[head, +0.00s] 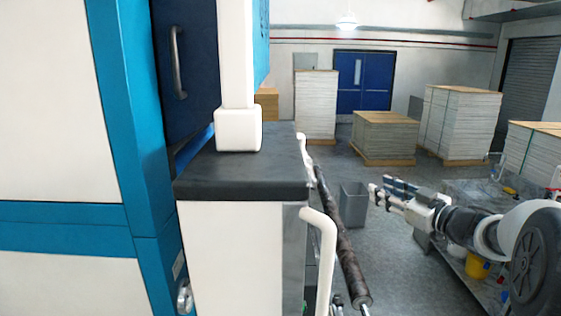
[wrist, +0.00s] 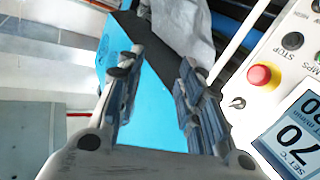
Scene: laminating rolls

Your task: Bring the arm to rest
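My gripper (head: 380,189) extends from my arm at the right of the head view and points left, above the floor and clear of the dark-topped machine cabinet. In the wrist view my gripper (wrist: 160,62) shows its two blue-grey padded fingers apart, with nothing between them. Behind the fingers are a blue panel and a dark strip, at a distance I cannot tell. A control panel with a red stop button (wrist: 262,76) and a display (wrist: 294,138) is at the right of the wrist view.
The dark-topped cabinet (head: 240,178) and a dark roller (head: 341,240) stand left of my arm. A grey bin (head: 353,204) is on the floor. A cluttered bench and a yellow bucket (head: 478,265) are below my arm. Paper stacks (head: 460,120) stand farther back.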

